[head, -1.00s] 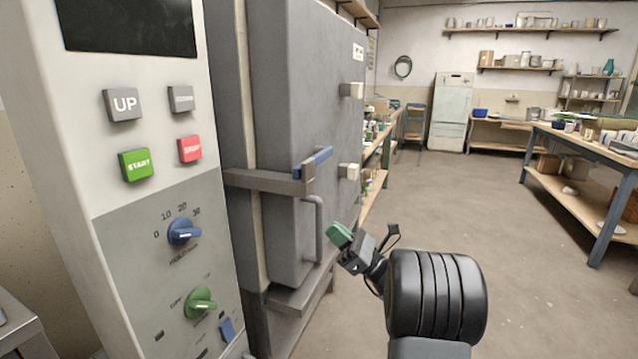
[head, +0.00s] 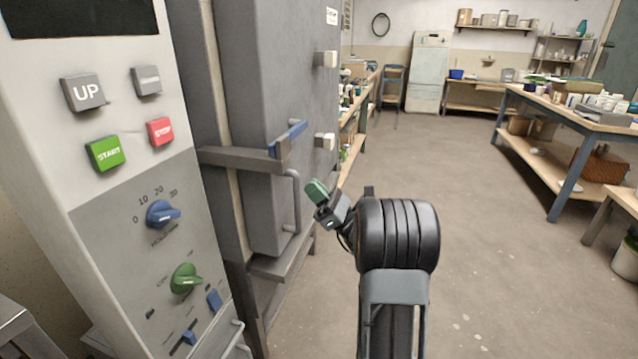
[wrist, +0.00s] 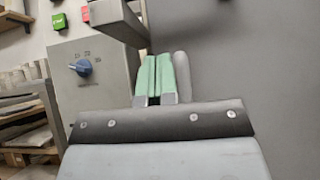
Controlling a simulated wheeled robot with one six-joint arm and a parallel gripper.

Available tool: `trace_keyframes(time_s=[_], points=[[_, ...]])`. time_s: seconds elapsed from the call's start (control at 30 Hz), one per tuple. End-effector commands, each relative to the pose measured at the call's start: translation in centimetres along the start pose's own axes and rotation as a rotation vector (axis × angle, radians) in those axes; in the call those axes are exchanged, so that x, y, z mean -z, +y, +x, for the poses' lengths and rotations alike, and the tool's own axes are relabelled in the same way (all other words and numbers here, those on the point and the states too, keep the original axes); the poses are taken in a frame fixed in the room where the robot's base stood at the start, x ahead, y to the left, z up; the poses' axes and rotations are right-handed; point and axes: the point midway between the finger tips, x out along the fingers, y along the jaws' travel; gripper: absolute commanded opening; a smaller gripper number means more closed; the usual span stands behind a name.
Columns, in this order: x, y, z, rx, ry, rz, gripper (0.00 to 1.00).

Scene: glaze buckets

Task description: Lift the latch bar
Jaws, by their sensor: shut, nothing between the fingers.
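The latch bar (head: 240,158) is a grey bar lying about level across the front edge of the grey kiln door (head: 285,80). A blue grip (head: 290,137) is at its right end. A grey bar end, seemingly the latch bar (wrist: 118,22), also shows at the top of the wrist view. My gripper (head: 317,190) has green fingertips and is right of and below the blue grip, apart from it, near the door's vertical handle (head: 293,200). In the wrist view the green fingers (wrist: 162,75) are together with nothing between them. A rounded grey piece shows right beside them.
The control panel (head: 140,220) with buttons and dials stands close on the left. Open floor (head: 470,230) lies to the right, with a work table (head: 575,120) beyond.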

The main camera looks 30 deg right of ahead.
Motion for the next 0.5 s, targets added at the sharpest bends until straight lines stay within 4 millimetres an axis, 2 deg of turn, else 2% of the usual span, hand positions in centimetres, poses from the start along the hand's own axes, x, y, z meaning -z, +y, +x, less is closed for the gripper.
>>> trace_keyframes(time_s=[0.03,0.3,0.5], points=[[-0.5,0.1,1.7,-0.007,-0.001,0.002,0.0],[0.1,0.1,6.2,-0.006,-0.001,-0.001,0.0],[-1.7,0.1,8.1,-0.004,-0.001,-0.003,0.0]])
